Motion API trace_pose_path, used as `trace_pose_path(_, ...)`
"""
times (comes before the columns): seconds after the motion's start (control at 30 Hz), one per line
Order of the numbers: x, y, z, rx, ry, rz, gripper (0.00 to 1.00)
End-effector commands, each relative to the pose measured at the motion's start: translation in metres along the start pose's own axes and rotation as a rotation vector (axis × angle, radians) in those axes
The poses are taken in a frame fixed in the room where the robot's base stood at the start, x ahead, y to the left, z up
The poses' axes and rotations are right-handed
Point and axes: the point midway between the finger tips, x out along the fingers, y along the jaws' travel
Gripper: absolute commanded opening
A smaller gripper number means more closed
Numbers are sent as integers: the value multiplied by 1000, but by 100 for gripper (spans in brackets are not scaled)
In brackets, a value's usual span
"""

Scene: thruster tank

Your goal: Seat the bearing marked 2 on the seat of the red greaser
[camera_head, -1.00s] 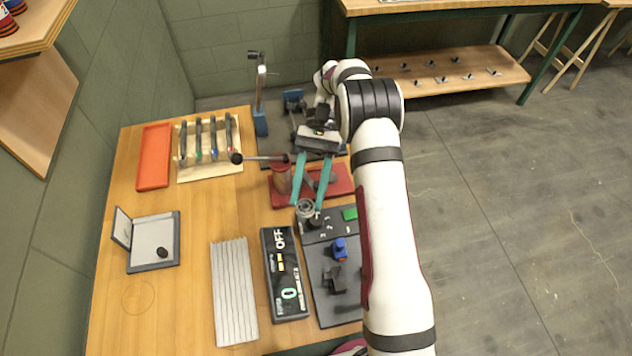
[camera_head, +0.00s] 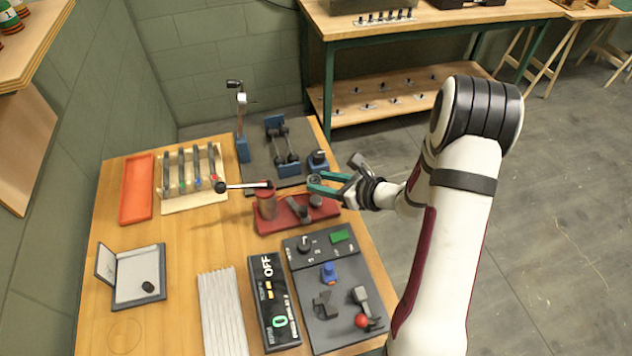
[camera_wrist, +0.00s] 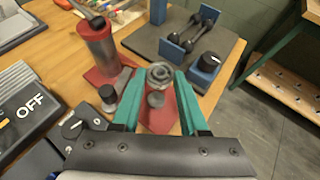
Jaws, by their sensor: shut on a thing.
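My gripper (camera_head: 318,182) has teal fingers shut on a metal bearing (camera_wrist: 160,75), a ring seen between the fingertips in the wrist view. Its number cannot be read. In the head view the fingers are above the right end of the red greaser, apparently clear of it. The red greaser has a red base (camera_head: 268,227), a red cylinder (camera_head: 266,206) and a lever with a black ball (camera_head: 221,187). The cylinder also shows at upper left in the wrist view (camera_wrist: 98,47). A short grey post (camera_wrist: 155,99) stands on the base, just below the bearing in that view.
A dark plate with blue blocks (camera_head: 275,125) and a blue-based round piece (camera_head: 318,161) stand behind the greaser. A black control panel (camera_head: 303,262) and an OFF display box (camera_head: 272,300) lie in front. An orange tray (camera_head: 137,190) and a tool rack (camera_head: 190,200) are left.

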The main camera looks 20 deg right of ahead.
Motion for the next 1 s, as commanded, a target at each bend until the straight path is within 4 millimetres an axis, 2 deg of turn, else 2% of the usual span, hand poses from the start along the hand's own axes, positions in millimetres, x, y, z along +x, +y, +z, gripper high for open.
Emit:
trace_pose_path(0.5,24,0,-42,-1,-2,3,0)
trace_pose_path(0.97,28,0,-49,-3,-2,3,0)
trace_pose_path(1.0,28,0,-49,-3,-2,3,48)
